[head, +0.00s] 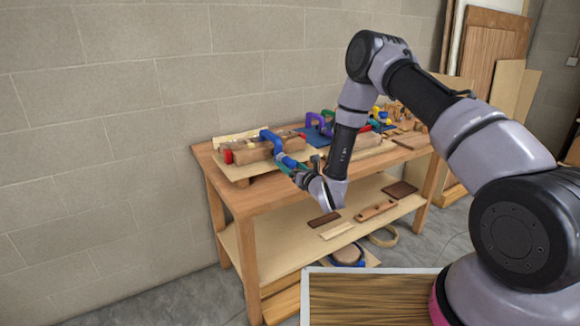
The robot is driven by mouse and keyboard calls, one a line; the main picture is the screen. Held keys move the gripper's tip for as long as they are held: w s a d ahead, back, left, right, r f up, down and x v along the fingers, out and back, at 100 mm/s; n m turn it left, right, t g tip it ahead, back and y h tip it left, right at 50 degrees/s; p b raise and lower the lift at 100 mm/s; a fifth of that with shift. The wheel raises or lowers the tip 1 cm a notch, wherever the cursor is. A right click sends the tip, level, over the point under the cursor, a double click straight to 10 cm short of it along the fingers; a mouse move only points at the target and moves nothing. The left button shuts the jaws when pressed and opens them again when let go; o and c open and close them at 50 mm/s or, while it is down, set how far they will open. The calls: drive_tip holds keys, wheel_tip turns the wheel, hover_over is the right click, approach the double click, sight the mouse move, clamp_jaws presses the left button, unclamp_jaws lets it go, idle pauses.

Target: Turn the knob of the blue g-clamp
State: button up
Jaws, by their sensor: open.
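The blue g-clamp (277,145) sits on the left part of the workbench, around a wooden lamination block (250,154). Its blue lower end points toward the bench's front edge, close to my gripper. My gripper (295,170) is open at the front edge of the bench, reaching up and left toward that end of the clamp. The knob is small and partly hidden by my gripper. I cannot tell whether the fingers touch it or stand around it.
The wooden workbench (262,198) stands against a grey block wall. More clamps, among them a purple one (315,121), stand behind and to the right on the bench. Boards and wood pieces lie on its lower shelf (262,250). Panels (492,50) lean at the back right.

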clamp_jaws()
drive_tip(key=shift+m, duration=0.4)
